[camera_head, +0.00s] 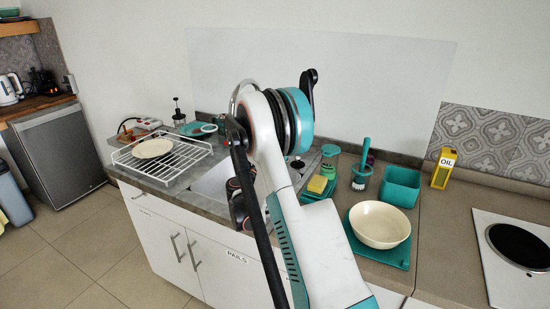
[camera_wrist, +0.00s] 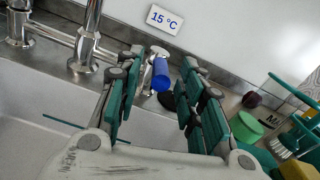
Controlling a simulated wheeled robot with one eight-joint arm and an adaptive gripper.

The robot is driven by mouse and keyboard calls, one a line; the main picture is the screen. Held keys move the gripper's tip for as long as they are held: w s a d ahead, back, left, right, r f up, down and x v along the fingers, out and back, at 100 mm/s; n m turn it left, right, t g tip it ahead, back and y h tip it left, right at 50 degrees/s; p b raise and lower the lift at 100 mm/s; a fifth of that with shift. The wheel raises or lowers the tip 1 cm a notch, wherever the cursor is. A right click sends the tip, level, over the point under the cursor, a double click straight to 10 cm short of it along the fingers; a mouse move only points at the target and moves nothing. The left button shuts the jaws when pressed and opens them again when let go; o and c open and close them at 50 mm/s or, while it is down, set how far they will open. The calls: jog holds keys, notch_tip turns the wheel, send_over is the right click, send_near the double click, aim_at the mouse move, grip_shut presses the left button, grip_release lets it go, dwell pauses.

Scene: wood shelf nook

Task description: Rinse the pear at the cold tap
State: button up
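My gripper (camera_wrist: 163,64) is open in the wrist view, with one finger pad on each side and nothing held between them. The blue tap handle (camera_wrist: 160,76) shows in the gap between the fingers; I cannot tell whether they touch it. The chrome tap (camera_wrist: 88,38) stands to the left, at the back of the steel sink (camera_wrist: 35,95). A sign reading 15 °C (camera_wrist: 163,19) is on the wall behind. I cannot make out a pear in either view. In the head view my arm hides much of the sink (camera_head: 212,182).
A cream bowl (camera_head: 380,224) stands on a teal board (camera_head: 402,254) right of the sink. A yellow sponge (camera_head: 317,184), a brush (camera_head: 362,172) and a teal tub (camera_head: 400,186) are nearby. A white rack (camera_head: 188,158) with a plate (camera_head: 153,148) stands left of the sink.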

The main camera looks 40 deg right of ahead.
jog(key=shift+x, duration=0.75)
jog(key=shift+c, duration=0.6)
